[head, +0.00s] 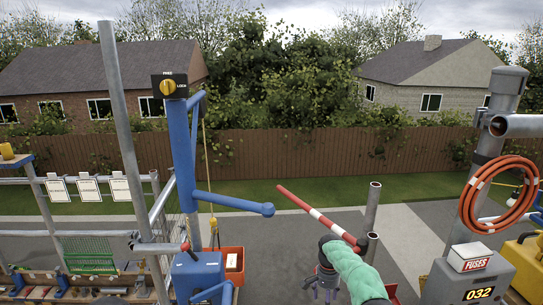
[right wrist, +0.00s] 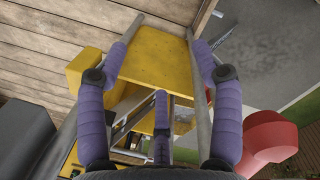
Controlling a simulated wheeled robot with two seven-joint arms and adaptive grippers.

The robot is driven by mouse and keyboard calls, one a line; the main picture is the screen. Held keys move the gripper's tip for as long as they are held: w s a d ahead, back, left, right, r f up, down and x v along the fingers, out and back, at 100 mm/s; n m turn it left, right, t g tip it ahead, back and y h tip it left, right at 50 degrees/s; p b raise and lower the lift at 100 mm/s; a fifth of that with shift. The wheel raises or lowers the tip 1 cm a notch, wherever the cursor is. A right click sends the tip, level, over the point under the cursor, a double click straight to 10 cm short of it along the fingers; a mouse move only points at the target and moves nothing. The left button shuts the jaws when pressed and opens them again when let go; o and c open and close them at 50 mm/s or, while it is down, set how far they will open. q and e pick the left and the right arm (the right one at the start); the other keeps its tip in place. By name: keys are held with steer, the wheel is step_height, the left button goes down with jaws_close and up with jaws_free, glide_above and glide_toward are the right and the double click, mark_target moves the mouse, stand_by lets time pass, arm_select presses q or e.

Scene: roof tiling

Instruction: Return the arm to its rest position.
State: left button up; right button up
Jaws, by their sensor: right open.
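My right arm shows in the head view with a green sleeve, low and right of centre. Its gripper (head: 322,291) hangs below a dark wrist, fingers pointing down, small in this view. In the right wrist view the purple padded fingers of my right gripper (right wrist: 162,48) are spread apart with nothing held between them. A yellow panel (right wrist: 155,62) lies beyond the fingers; I cannot tell the gap to it. My left gripper is not in view.
A red and white striped pole (head: 318,217) slants close above my right arm. A blue post with a crank arm (head: 232,203) stands left. Wooden boards (right wrist: 60,50) show at the wrist view's left.

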steer(key=s+a+f+n+y+b, duration=0.2)
steer(key=s+a+f, duration=0.2)
steer(key=s+f, duration=0.6)
steer(key=s+a+f+n+y+b, duration=0.15)
steer(key=s+a+f, duration=0.25)
steer(key=s+f, duration=0.55)
steer(key=s+f+b, duration=0.1)
steer(key=s+f, duration=0.1)
steer(key=s, duration=0.9)
steer(key=s+a+f+n+t+b, duration=0.1)
steer(key=s+f+b, duration=0.1)
steer(key=s, duration=0.9)
steer(key=shift+s+a+f+t, duration=0.3)
steer(key=shift+s, duration=0.05)
steer(key=shift+y, duration=0.25)
